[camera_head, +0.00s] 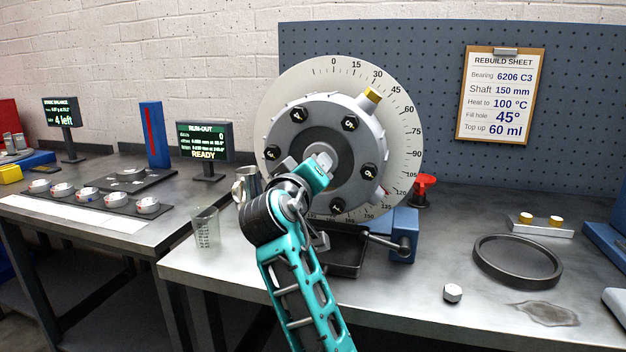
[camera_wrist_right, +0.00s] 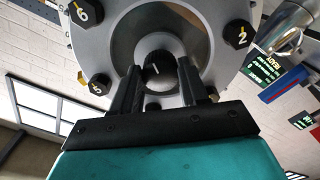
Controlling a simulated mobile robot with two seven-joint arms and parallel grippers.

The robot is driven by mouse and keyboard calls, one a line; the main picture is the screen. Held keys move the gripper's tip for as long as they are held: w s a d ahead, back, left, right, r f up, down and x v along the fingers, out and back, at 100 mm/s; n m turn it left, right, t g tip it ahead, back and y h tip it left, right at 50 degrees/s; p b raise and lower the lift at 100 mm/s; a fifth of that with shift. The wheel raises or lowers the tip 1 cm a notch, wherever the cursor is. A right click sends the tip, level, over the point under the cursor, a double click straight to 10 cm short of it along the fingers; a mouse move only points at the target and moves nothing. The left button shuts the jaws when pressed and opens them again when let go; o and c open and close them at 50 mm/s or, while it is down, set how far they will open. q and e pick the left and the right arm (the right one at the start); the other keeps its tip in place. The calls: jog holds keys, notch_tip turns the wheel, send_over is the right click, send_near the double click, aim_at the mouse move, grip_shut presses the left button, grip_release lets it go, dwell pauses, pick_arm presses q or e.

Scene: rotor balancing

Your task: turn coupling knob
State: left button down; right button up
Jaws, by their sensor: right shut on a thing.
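The coupling knob (camera_wrist_right: 155,68), dark with a white mark, sits at the middle of the rotor's hub in the right wrist view. My right gripper (camera_wrist_right: 155,85) has one finger on each side of it and is shut on it. In the head view my teal right gripper (camera_head: 318,166) reaches the hub and mostly hides the knob. The grey rotor (camera_head: 327,108) carries several black numbered bolts, and a degree dial (camera_head: 402,115) stands behind it. My left gripper is not in view.
A beaker (camera_head: 206,228) and metal jug (camera_head: 247,184) stand left of my arm. A black ring (camera_head: 517,262), a nut (camera_head: 453,293) and a red-topped item (camera_head: 424,188) are to the right. The RUN-OUT screen (camera_head: 204,142) reads READY. A rebuild sheet (camera_head: 500,97) hangs behind.

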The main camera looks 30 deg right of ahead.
jog(key=shift+w+a+f+m+b, duration=0.1)
jog(key=shift+m+b, duration=1.3)
jog(key=shift+m, duration=1.05)
jog(key=shift+f+m+b, duration=0.1)
jog(key=shift+m+b, duration=1.3)
jog(key=shift+m, duration=1.05)
jog(key=shift+r, duration=0.1)
jog(key=o, duration=1.1)
jog(key=shift+c, duration=0.2)
